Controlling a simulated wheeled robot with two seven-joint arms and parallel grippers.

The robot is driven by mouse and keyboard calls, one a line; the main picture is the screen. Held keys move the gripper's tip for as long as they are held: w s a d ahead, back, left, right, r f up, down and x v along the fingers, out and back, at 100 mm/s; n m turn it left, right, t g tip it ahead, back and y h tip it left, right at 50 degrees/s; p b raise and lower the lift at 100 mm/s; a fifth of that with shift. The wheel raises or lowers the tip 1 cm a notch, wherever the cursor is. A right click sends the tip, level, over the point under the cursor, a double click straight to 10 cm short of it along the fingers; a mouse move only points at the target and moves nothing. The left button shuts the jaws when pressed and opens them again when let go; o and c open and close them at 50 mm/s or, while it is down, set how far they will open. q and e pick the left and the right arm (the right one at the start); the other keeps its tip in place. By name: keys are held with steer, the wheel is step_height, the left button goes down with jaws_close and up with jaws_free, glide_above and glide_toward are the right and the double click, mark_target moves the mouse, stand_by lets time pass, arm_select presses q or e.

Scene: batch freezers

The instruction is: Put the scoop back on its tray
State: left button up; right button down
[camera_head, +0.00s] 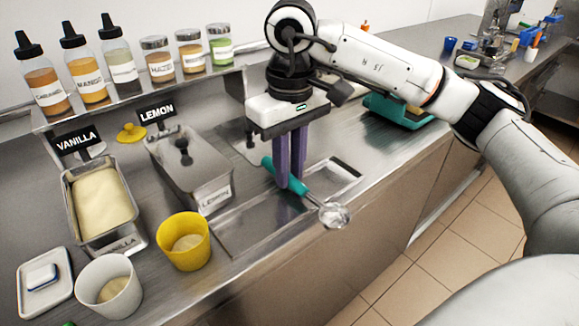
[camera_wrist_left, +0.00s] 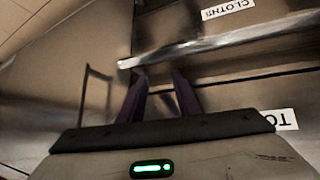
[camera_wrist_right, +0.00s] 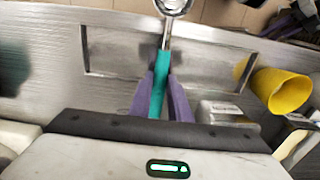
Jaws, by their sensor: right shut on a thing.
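My right gripper (camera_head: 291,186) is shut on the teal handle of the scoop (camera_head: 333,213). The scoop is tilted, its round metal bowl towards the counter's front edge. The right wrist view shows the handle (camera_wrist_right: 159,88) between the purple fingers and the bowl (camera_wrist_right: 172,5) beyond them. A shallow metal tray (camera_head: 347,172) lies on the counter beneath the gripper and scoop. I cannot tell whether the scoop touches it. My left gripper (camera_wrist_left: 160,82) is open and empty, seen only in the left wrist view, near cabinet fronts.
A yellow cup (camera_head: 184,247) and a white cup (camera_head: 105,296) stand left of the tray. The lidded lemon tub (camera_head: 200,165) is close behind it, with the open vanilla tub (camera_head: 130,240) further left. A teal scale (camera_head: 400,112) stands at the back right.

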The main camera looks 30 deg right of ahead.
mark_target(290, 176)
steer(key=shift+f+b, duration=0.3)
steer(key=c, duration=1.6)
jaws_free()
steer(key=shift+r, duration=0.1)
steer(key=shift+c, duration=0.2)
arm_select(q)
steer(key=shift+f, duration=0.25)
steer(key=shift+r, duration=0.1)
arm_select(e)
steer(key=shift+r, duration=0.1)
steer(key=shift+r+p, duration=0.25)
steer(key=shift+p, duration=0.2)
arm_select(q)
steer(key=shift+s+a+r+p, duration=0.1)
steer(key=shift+a+r+p, duration=0.15)
steer(key=shift+r+p, duration=0.3)
steer(key=shift+s+a+r+p, duration=0.1)
steer(key=shift+a+r+p, duration=0.15)
steer(key=shift+p, duration=0.35)
arm_select(e)
step_height(290, 176, up, 12)
steer(key=shift+s+f, duration=0.1)
